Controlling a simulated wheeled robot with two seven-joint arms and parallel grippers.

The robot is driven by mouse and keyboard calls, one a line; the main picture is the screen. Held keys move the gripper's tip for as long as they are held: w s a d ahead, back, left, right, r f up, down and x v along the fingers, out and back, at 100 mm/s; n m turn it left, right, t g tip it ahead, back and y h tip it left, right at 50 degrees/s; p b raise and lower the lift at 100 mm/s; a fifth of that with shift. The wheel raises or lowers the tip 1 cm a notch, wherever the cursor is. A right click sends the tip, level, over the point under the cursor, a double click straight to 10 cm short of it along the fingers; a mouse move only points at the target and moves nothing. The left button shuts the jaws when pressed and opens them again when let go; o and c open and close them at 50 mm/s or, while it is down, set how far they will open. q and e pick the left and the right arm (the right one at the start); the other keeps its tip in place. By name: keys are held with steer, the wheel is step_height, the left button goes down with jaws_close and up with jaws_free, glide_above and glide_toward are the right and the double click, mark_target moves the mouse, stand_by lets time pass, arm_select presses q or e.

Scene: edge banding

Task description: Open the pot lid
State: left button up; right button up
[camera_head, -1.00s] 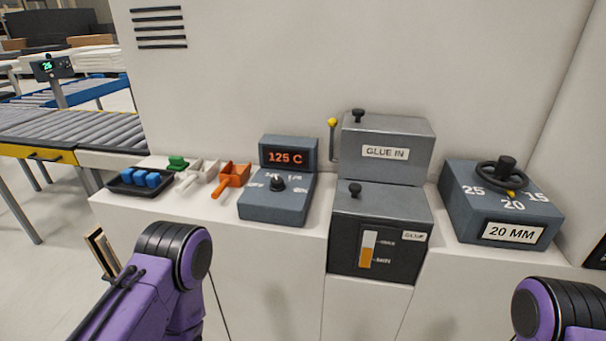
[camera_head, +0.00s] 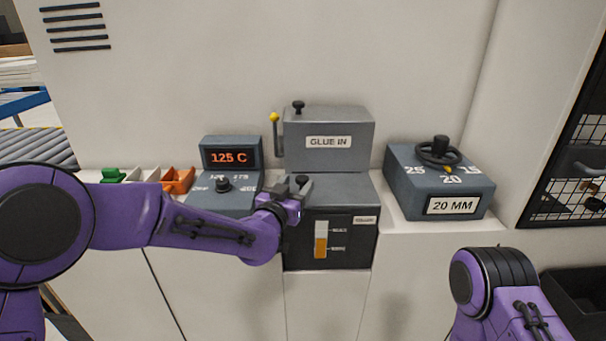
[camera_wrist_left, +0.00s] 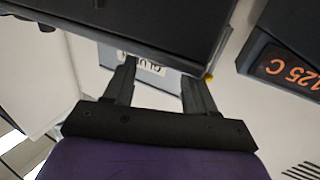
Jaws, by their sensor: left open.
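The glue pot (camera_head: 355,240) is a dark box with a level gauge on its front. Its grey lid (camera_head: 350,188) lies flat on top, with a black knob (camera_head: 303,180) at the left. My left gripper (camera_head: 294,189) is open at the lid's left front, close by the knob; contact cannot be told. In the left wrist view, the open fingers (camera_wrist_left: 161,92) have no object clearly held between them. A dark box fills the top of that view, and the knob cannot be made out there. My right gripper is out of view; only its arm shows at the lower right.
The grey GLUE IN box (camera_head: 330,143) stands behind the pot, with a yellow-tipped lever (camera_head: 275,130) at its left. The 125 C controller (camera_head: 230,157) is left of the pot. The 20 MM dial box (camera_head: 438,190) is to the right, with bare counter between.

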mark_target(302, 177)
arm_select(q)
steer(key=p+x, duration=0.1)
steer(key=x, duration=0.3)
steer(key=shift+w+d, duration=0.1)
steer(key=shift+w, duration=0.25)
jaws_close()
